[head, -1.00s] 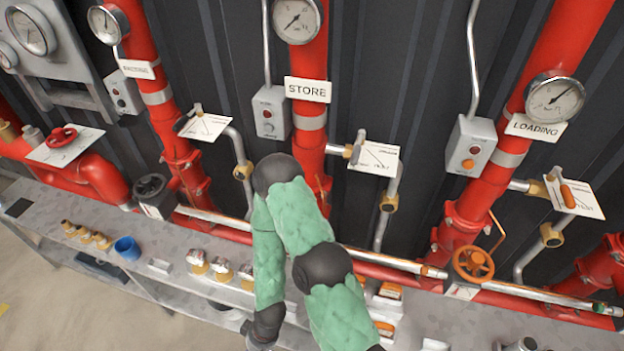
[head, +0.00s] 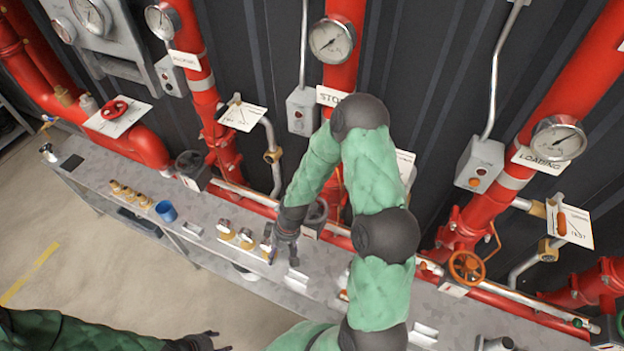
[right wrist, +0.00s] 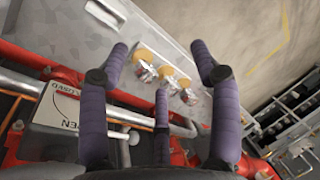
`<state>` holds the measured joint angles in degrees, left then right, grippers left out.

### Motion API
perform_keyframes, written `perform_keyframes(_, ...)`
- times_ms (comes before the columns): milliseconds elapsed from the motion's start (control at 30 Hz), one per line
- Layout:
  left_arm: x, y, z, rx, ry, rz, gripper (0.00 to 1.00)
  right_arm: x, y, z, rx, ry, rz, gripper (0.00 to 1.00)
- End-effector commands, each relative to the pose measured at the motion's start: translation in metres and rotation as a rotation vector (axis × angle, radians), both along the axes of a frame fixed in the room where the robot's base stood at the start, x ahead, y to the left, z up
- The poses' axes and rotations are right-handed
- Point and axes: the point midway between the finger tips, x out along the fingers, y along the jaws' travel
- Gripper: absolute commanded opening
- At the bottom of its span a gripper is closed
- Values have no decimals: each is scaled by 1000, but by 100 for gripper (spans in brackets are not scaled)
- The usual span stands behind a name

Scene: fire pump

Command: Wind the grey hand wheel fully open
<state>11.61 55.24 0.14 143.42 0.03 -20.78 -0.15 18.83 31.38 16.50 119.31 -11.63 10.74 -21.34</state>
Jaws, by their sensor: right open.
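My right gripper (head: 284,252) is open and empty, just left of the first wheel, fingers pointing down toward the bench. In the right wrist view its three spread fingers (right wrist: 160,62) hold nothing; a plate marked OPEN (right wrist: 62,110) is on the left, and no wheel shows. My left gripper (head: 208,342) is at the bottom edge, partly cut off.
A red wheel (head: 115,109) is far left and an orange wheel (head: 466,267) right. Red pipes stand behind. The floor (head: 90,260) in front is clear.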

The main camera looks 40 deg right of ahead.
Motion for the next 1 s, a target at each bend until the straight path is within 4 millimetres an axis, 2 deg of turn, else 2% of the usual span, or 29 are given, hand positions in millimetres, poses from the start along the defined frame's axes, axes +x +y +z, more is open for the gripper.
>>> perform_keyframes(33,0,0,0,0,0,0,52,15,-18,16,-27,-30,50,64)
perform_keyframes(200,0,0,0,0,0,0,52,44,-78,71,-125,-71,247,64)
perform_keyframes(400,0,0,0,0,0,0,52,54,-138,133,-238,-71,415,64)
perform_keyframes(533,0,0,0,0,0,0,52,53,-161,160,-282,-59,472,64)
perform_keyframes(633,0,0,0,0,0,0,52,51,-170,168,-298,-51,494,64)
perform_keyframes(733,0,0,0,0,0,0,52,51,-172,167,-302,-48,501,64)
perform_keyframes(867,0,0,-1,0,0,0,52,51,-172,152,-300,-46,501,64)
perform_keyframes(1000,0,0,-2,0,0,0,52,50,-172,129,-300,-45,501,64)
